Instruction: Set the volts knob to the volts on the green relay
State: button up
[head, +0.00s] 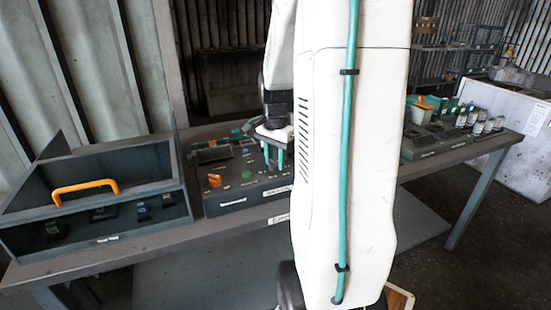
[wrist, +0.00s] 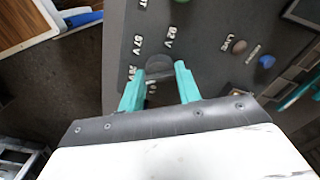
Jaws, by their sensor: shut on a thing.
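In the wrist view my gripper (wrist: 158,74) has its two teal fingers shut on the dark round volts knob (wrist: 159,62). Printed volt marks stand around the knob; one reads 92 V and another looks like 57 V. In the head view my gripper (head: 274,160) reaches down onto the right part of the dark control panel (head: 240,198), and the knob is hidden there. A small dark green block (head: 56,230) sits in the tray at left. It may be the green relay, but no volts can be read on it.
The grey tray with an orange handle (head: 85,190) stands left of the panel. An orange knob (head: 214,181) and a green button (head: 246,175) are on the panel. A brown button (wrist: 239,46) and a blue button (wrist: 266,61) lie right of the gripper.

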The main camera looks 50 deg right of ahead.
jog(key=o, duration=1)
notch_tip(320, 180, up, 8)
jog(key=shift+f, duration=0.1)
